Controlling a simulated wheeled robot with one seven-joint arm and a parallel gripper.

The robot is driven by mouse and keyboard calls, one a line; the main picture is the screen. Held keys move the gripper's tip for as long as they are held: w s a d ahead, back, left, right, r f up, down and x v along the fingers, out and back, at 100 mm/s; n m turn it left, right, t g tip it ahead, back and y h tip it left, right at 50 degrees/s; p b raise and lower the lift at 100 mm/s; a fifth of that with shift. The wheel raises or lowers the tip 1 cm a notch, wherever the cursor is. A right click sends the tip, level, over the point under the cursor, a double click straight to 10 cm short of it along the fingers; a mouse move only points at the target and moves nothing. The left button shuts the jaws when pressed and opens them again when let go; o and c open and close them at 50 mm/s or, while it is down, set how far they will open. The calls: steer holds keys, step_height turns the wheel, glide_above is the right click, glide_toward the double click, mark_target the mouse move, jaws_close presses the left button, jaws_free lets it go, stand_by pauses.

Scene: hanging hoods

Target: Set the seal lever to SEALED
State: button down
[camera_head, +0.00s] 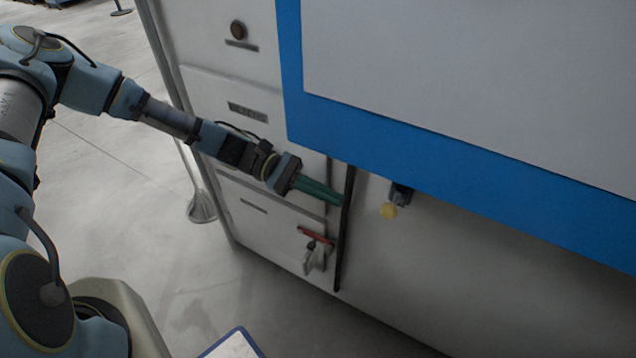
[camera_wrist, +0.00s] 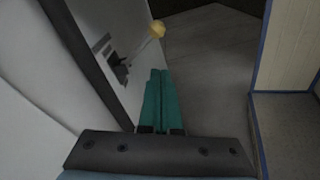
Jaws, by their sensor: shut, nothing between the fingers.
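A small lever with a yellow knob (camera_head: 388,211) sticks out from a dark mount (camera_head: 401,192) on the white cabinet wall, below the blue-edged panel. In the wrist view the knob (camera_wrist: 158,28) is at the end of a thin rod from the dark mount (camera_wrist: 118,68), ahead of my fingers. No SEALED mark is readable. My gripper (camera_head: 335,199) has green fingers pressed together and empty, left of the knob and apart from it in the head view. The fingers also show in the wrist view (camera_wrist: 159,75).
A black vertical strip (camera_head: 344,235) runs down the cabinet beside my fingertips. A red handle (camera_head: 316,236) with a grey part hanging below it is on the lower cabinet front. The blue-edged panel (camera_head: 360,135) overhangs above. Grey floor (camera_head: 130,240) is open at left.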

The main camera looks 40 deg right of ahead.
steer(key=w+a+r+m+t+y+p, duration=0.1)
steer(key=w+a+r+t+y, duration=0.1)
steer(key=w+a+t, duration=0.55)
steer(key=w+a+r+m+t+y, duration=0.1)
steer(key=w+a+t+y, duration=0.1)
steer(key=w+a, duration=0.95)
steer(key=w+a+r+t, duration=0.1)
steer(key=a+r+t, duration=0.2)
steer(key=a+r, duration=0.4)
steer(key=w+a+r+n+t+y+p, duration=0.1)
steer(key=w+a+r+t, duration=0.1)
steer(key=a+r+t, duration=0.2)
steer(key=a+r, duration=0.3)
steer(key=a, duration=0.5)
steer(key=shift+a+r+y, duration=0.25)
steer(key=shift+a+y, duration=0.05)
steer(key=shift+t, duration=0.25)
